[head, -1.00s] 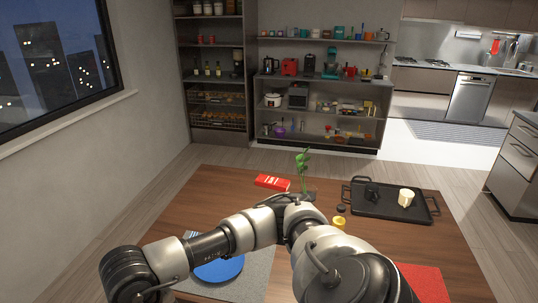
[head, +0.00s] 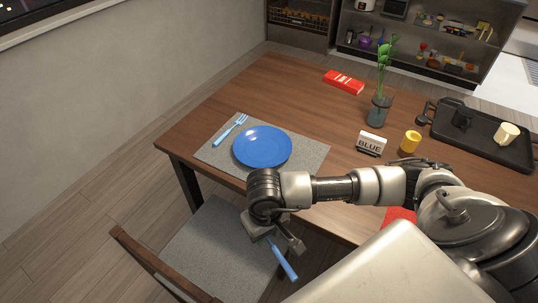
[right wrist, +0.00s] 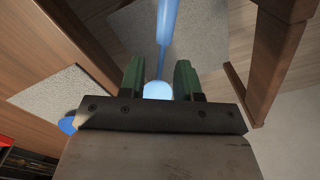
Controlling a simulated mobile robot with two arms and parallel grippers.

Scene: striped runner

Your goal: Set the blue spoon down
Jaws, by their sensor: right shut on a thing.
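The blue spoon (head: 284,262) is held by my right gripper (head: 274,236), its handle pointing down and right over the chair side of the table. In the right wrist view, the spoon's round bowl (right wrist: 157,90) sits between the green fingertips (right wrist: 159,80) and its handle runs up out of frame. The gripper is beyond the table's near edge, above the chair seat. A blue plate (head: 262,147) lies on a grey placemat (head: 305,158), with a light blue fork (head: 230,130) left of it. The arm hides part of the placemat's near edge. My left gripper is not in view.
A "BLUE" sign (head: 370,144), yellow cup (head: 410,141), plant vase (head: 377,112), red box (head: 343,82) and black tray (head: 480,140) stand on the table. A chair (head: 205,250) is at the near side. The placemat right of the plate is clear.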

